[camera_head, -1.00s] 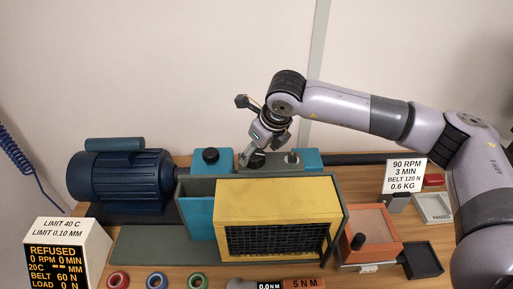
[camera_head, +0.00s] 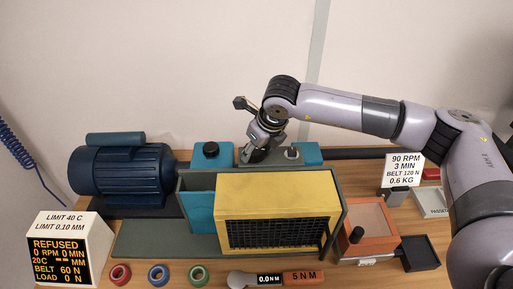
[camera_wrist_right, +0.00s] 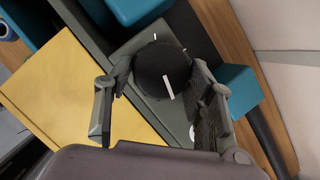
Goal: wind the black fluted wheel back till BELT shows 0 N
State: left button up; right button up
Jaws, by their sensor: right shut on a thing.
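The black wheel (camera_wrist_right: 162,68) shows in the right wrist view as a round dark knob with white marks, on a grey-green block. My right gripper (camera_wrist_right: 160,92) has its fingers on either side of it and is shut on it. In the head view my right gripper (camera_head: 258,153) is behind the yellow guard and mostly covers the wheel. The display (camera_head: 62,262) at front left reads REFUSED, 0 RPM, 0 MIN, 20 C, BELT 60 N, LOAD 0 N. My left gripper is not in view.
The yellow guard (camera_head: 275,208) with a black grille stands in front of the wheel. A blue motor (camera_head: 120,178) is at the left. A black knob (camera_head: 210,149) on a teal block is left of my gripper. Coloured rings and a torque wrench (camera_head: 300,277) lie at the front.

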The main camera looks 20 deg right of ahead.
jog(key=c, duration=0.4)
jog(key=shift+f+n+b, duration=0.15)
jog(key=shift+n+b, duration=0.15)
jog(key=shift+b, duration=0.35)
jog(key=n+b, duration=0.1)
jog(key=b, duration=0.1)
jog(key=n+y+b, duration=0.1)
jog(key=n+b, duration=0.1)
jog(key=b, duration=0.1)
jog(key=shift+w+d+f+n+g, duration=0.1)
jog(key=shift+w+d+n+g, duration=0.05)
jog(key=shift+n+g, duration=0.2)
jog(key=shift+n+g+y+b, duration=0.25)
jog(key=shift+n+y+b, duration=0.25)
jog(key=shift+n+b, duration=0.35)
jog(key=shift+w+d+r+n+g+b, duration=0.1)
jog(key=shift+r+n+g+b, duration=0.15)
jog(key=shift+n+b, duration=0.6)
jog(key=shift+n+g+y, duration=0.35)
jog(key=shift+n+y, duration=0.05)
jog(key=shift+n, duration=0.55)
jog(key=shift+w+d+r, duration=0.1)
jog(key=o, duration=1.2)
jog(key=shift+c, duration=0.2)
